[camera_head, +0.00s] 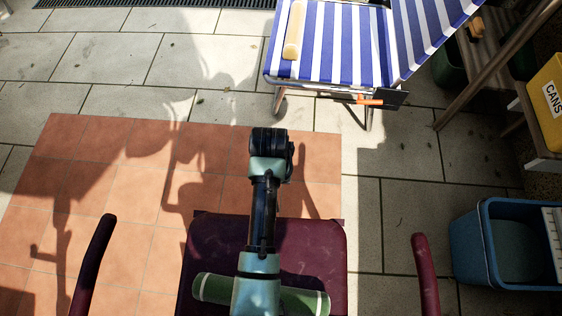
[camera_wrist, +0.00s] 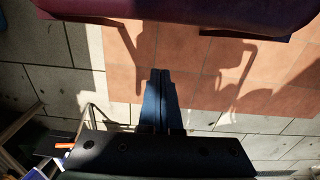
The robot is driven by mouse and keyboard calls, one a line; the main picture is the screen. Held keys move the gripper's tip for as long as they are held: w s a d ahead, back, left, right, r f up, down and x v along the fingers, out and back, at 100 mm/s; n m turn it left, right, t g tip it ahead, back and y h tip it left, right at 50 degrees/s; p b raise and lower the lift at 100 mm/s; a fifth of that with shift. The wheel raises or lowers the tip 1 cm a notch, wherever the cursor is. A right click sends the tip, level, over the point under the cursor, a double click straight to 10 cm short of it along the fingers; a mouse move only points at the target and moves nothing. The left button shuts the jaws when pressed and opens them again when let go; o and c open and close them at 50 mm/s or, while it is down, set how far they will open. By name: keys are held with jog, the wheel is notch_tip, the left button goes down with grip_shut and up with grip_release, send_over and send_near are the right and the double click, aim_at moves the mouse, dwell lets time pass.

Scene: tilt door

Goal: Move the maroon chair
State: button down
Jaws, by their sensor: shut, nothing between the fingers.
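The maroon chair (camera_head: 318,252) stands at the bottom centre of the head view, its seat partly covered by my arm. Its left armrest (camera_head: 92,262) is in shadow and its right armrest (camera_head: 426,272) is lit. A green roll with pale bands (camera_head: 214,289) lies across the seat under my arm. The seat's edge also shows along the top of the wrist view (camera_wrist: 205,12). My gripper (camera_wrist: 160,76) is shut and empty, over the floor beyond the seat's front edge and apart from the chair. In the head view its fingers are hidden behind the wrist.
A blue-and-white striped lounger (camera_head: 335,45) with a cream roll (camera_head: 294,30) stands at the top. A blue bin (camera_head: 475,250) and a yellow CANS box (camera_head: 548,100) are at the right. Terracotta tiles (camera_head: 100,190) and pale paving (camera_head: 400,215) are clear around the chair.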

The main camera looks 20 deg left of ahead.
jog(key=s+d+f+b, duration=0.1)
jog(key=s+f+b, duration=0.3)
jog(key=f, duration=0.6)
jog(key=shift+d+f+b, duration=0.15)
jog(key=shift+b, duration=0.65)
jog(key=shift+s, duration=0.1)
jog(key=s+d+p, duration=0.1)
jog(key=s+p, duration=0.3)
jog(key=s, duration=0.1)
jog(key=s+d+p, duration=0.2)
jog(key=s+p, duration=0.2)
jog(key=s, duration=0.1)
jog(key=s+d+p, duration=0.2)
jog(key=s+p, duration=0.3)
jog(key=s, duration=0.1)
jog(key=shift+d+r, duration=0.1)
jog(key=shift+r, duration=0.2)
jog(key=s+d+p, duration=0.1)
jog(key=s, duration=0.4)
jog(key=s+d+p, duration=0.2)
jog(key=s, duration=0.3)
jog(key=s+d+p, duration=0.2)
jog(key=s, duration=0.3)
jog(key=shift+s+f, duration=0.15)
jog(key=shift+f, duration=0.2)
